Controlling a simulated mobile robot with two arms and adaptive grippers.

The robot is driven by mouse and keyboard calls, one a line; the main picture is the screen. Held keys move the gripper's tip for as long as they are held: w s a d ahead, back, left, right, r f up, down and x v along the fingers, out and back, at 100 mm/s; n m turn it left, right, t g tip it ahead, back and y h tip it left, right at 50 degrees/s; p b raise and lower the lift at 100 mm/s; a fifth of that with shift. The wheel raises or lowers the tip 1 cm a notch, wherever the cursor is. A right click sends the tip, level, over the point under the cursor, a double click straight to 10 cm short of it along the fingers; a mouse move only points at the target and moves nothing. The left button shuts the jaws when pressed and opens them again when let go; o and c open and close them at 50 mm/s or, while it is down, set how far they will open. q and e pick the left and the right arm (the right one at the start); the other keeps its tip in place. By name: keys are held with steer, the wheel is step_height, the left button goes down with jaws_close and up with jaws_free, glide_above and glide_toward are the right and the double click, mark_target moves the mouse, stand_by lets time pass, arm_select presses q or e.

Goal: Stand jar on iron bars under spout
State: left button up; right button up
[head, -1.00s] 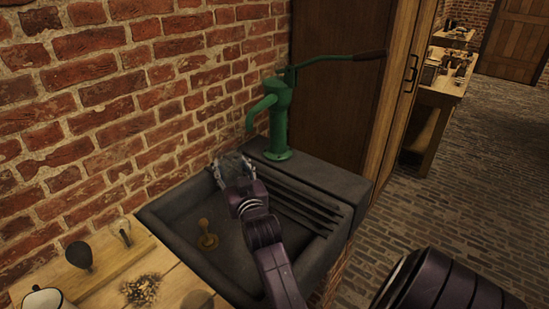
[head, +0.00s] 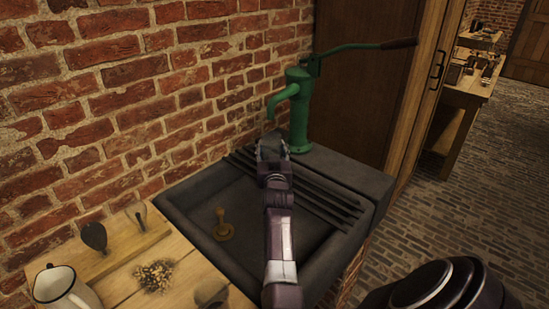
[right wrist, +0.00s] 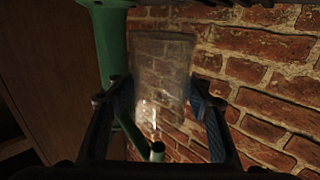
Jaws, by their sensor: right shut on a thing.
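My right gripper (head: 272,150) is shut on the clear glass jar (right wrist: 165,65), which sits between the two fingers in the right wrist view. In the head view the gripper is just below the green pump's spout (head: 271,108), near the wall-side end of the dark iron bars (head: 318,197). The jar is barely visible there, and I cannot tell whether it touches the bars. The spout also shows in the right wrist view (right wrist: 157,150). My left gripper is not in view.
The green pump (head: 298,115) stands on the stone sink's back ledge, beside the brick wall (head: 130,95). A brass plug (head: 223,226) stands in the basin.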

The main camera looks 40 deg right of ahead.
steer(key=shift+a+f, duration=0.1)
steer(key=shift+f, duration=2)
steer(key=o, duration=1.3)
steer(key=shift+f, duration=0.15)
